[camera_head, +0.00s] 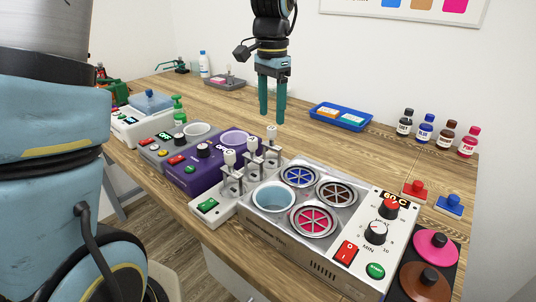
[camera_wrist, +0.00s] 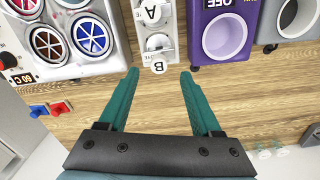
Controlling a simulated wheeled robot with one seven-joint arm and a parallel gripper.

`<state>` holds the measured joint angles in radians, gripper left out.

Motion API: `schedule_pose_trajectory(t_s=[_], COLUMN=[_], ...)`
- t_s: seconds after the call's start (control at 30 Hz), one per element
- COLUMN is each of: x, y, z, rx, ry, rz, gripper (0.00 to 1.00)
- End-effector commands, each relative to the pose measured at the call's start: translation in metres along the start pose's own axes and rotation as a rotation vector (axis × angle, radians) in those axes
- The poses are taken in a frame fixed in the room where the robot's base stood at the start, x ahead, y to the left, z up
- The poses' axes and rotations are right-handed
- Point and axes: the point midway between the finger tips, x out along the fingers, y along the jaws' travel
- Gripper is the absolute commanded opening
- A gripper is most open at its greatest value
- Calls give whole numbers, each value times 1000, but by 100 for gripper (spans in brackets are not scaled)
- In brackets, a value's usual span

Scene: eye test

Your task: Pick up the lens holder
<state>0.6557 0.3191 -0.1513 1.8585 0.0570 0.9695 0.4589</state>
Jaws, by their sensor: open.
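Several metal holders with white round caps stand in a row on a white stand (camera_head: 208,211); they look like lens holders, though no lens is clear. The rearmost holder (camera_head: 271,150) is upright. In the wrist view its cap, marked B (camera_wrist: 158,67), shows between my fingertips, with a cap marked A (camera_wrist: 152,13) beyond it. My gripper (camera_head: 272,118) is open and empty, pointing down with its teal fingers apart. In the head view its tips appear just above the rearmost cap; the exact gap is unclear. It also shows in the wrist view (camera_wrist: 160,78).
A metal dye unit (camera_head: 258,222) with a cup and round coloured lids stands right of the stand. A purple unit (camera_head: 182,183) stands left. Behind are a blue tray (camera_head: 341,126) and several bottles (camera_head: 425,129). Bare wood lies behind the stand.

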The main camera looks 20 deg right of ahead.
Motion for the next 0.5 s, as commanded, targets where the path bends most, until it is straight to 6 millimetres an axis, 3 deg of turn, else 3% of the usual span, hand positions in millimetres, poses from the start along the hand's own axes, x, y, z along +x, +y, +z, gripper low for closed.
schedule_pose_trajectory(t_s=[0.27, 0.5], x=[22, 57], y=[0, 0], z=[0, 1], rx=[0, -1], ry=[-1, -3], rz=[1, 1], gripper=[66, 66])
